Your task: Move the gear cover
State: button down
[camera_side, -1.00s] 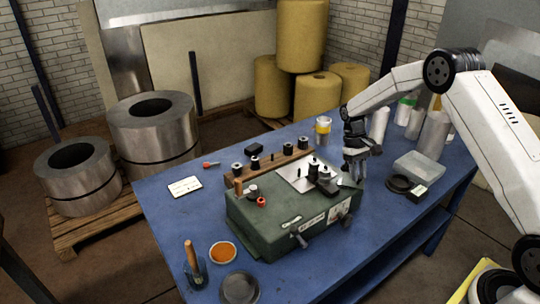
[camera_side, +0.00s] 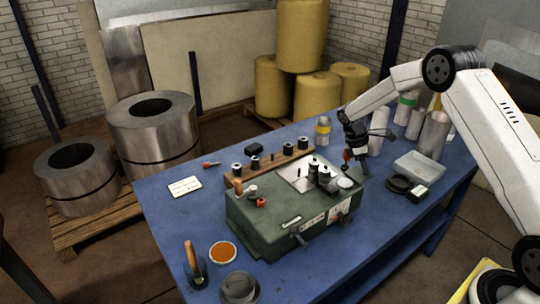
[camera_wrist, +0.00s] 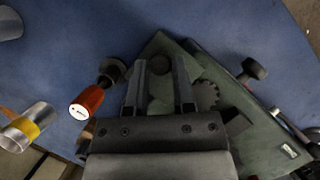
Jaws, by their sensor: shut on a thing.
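My gripper (camera_side: 353,160) is above the far right end of the green machine (camera_side: 290,222) in the side view. In the wrist view its two fingers (camera_wrist: 159,68) are around a dark rounded piece (camera_wrist: 160,86), which I take to be the gear cover. Its outline is mostly hidden by the fingers and the gripper body. A toothed gear (camera_wrist: 207,95) lies bare on the green machine, just right of the fingers. In the side view a pale round part (camera_side: 346,183) sits on the machine's right end, below the gripper.
Blue table (camera_side: 375,235) is bare in front right.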

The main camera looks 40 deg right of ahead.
aim_at(351, 171)
jog(key=shift+w+d+n+t+h, duration=0.2)
jog(key=shift+w+n+t, duration=0.15)
jog(key=shift+n, duration=0.4)
jog(key=shift+w+d+n+t+h, duration=0.1)
jog(key=shift+w+d+n+t, duration=0.15)
jog(key=shift+n, duration=0.5)
jog(key=shift+c, duration=2.2)
grip_release()
jog(key=v, duration=0.8)
jog(key=shift+a, duration=0.1)
